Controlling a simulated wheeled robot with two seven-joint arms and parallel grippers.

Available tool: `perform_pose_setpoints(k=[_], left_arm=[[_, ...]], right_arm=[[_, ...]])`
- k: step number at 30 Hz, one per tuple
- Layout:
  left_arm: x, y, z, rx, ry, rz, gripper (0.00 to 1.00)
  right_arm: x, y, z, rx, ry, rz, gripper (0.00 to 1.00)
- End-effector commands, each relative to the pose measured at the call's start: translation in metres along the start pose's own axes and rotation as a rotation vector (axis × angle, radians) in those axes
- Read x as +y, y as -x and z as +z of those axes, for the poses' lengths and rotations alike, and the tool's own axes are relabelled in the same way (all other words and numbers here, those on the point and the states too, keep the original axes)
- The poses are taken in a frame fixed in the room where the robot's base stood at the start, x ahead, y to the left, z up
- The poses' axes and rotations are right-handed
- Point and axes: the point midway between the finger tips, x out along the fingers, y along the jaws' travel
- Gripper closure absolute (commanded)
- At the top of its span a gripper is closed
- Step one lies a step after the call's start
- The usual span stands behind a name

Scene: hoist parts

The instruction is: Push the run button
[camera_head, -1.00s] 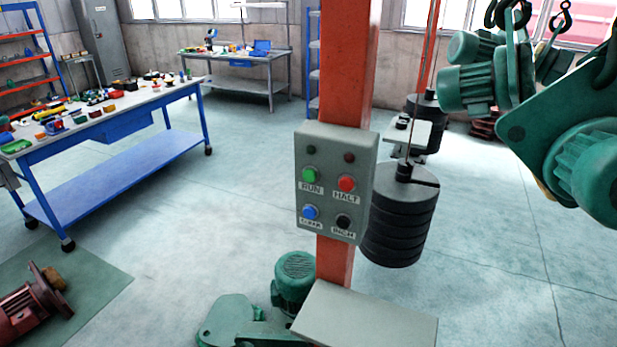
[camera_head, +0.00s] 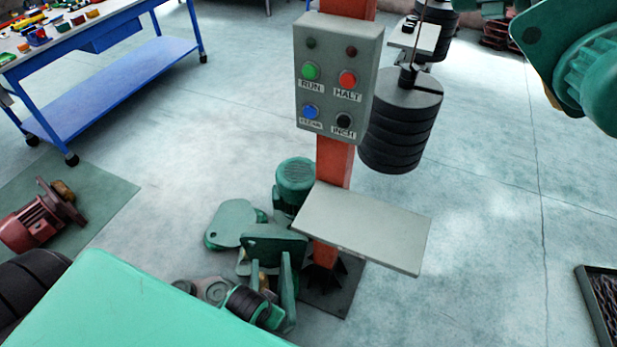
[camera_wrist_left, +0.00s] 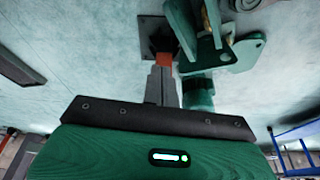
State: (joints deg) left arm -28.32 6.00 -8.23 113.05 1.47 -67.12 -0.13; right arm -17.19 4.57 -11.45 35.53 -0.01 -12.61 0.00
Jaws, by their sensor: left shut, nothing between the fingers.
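The run button (camera_head: 310,71) is the green round button at the upper left of the front face of the grey control box (camera_head: 334,118). The label RUN sits just below it. The red HALT button (camera_head: 347,79) is to its right, and a blue button (camera_head: 310,111) and a black INCH button (camera_head: 344,120) are below. My left gripper (camera_wrist_left: 162,88) shows only in the left wrist view, with its grey fingers together and empty. It is apart from the button, which is not seen in that view. My right gripper is not in view.
The box is fixed on an orange post (camera_head: 334,163) above a grey plate (camera_head: 370,222). Black stacked weights (camera_head: 403,120) hang to its right. Green machine parts (camera_head: 235,222) lie at the post's foot. A blue workbench (camera_head: 110,90) stands at the left.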

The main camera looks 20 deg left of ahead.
Motion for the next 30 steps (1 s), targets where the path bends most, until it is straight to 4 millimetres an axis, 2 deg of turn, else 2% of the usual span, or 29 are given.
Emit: perform_pose_setpoints(k=[1, 6, 15, 19, 24, 30], left_arm=[[0.002, 0.020, -0.013, 0.034, 0.003, 0.010, 1.00], [0.018, 0.084, -0.064, 0.190, 0.019, 0.081, 1.00], [0.058, 0.181, -0.171, 0.635, 0.086, 0.307, 1.00], [0.069, 0.225, -0.217, 0.861, 0.149, 0.420, 1.00], [0.071, 0.280, -0.264, 1.132, 0.267, 0.555, 1.00], [0.056, 0.338, -0.302, 1.415, 0.450, 0.688, 1.00]], right_arm=[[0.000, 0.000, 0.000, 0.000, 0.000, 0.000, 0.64], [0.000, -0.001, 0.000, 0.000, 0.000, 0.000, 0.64], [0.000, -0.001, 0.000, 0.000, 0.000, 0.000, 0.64], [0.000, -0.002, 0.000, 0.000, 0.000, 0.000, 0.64], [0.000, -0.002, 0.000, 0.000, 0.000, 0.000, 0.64], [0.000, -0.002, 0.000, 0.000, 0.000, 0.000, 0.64]])
